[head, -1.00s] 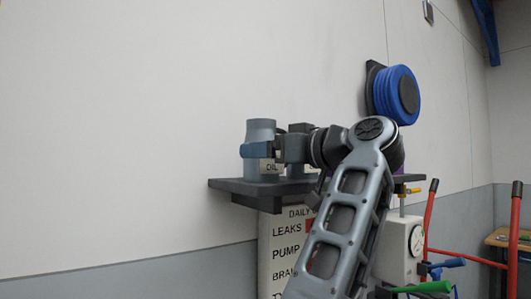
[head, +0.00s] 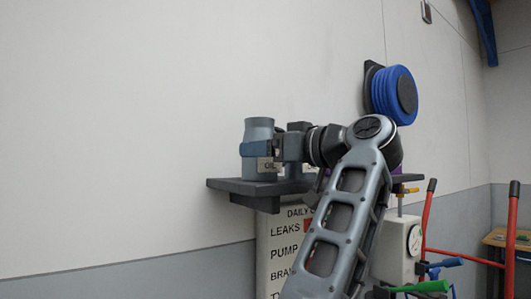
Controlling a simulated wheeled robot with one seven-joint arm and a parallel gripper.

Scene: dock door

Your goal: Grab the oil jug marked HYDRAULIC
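A grey-blue jug (head: 259,130) stands upright near the left end of a dark wall shelf (head: 228,186). Its label (head: 268,166) is partly covered; I can make out something like "OIL", but not HYDRAULIC. My gripper (head: 262,148) comes in from the right at the jug's mid-height. One dark blue finger lies across the near side of the jug. The other finger is hidden, so I cannot tell whether the gripper grips it. A second grey container (head: 297,171) stands behind my wrist, mostly hidden, and its marking does not show.
A purple thing (head: 398,179) shows at the shelf's right end, behind my arm. A blue hose reel (head: 391,94) is on the wall above. Below hang a checklist sign (head: 283,250) and a white gauge box (head: 396,247). Red handles (head: 427,220) stand at right. The wall left of the shelf is clear.

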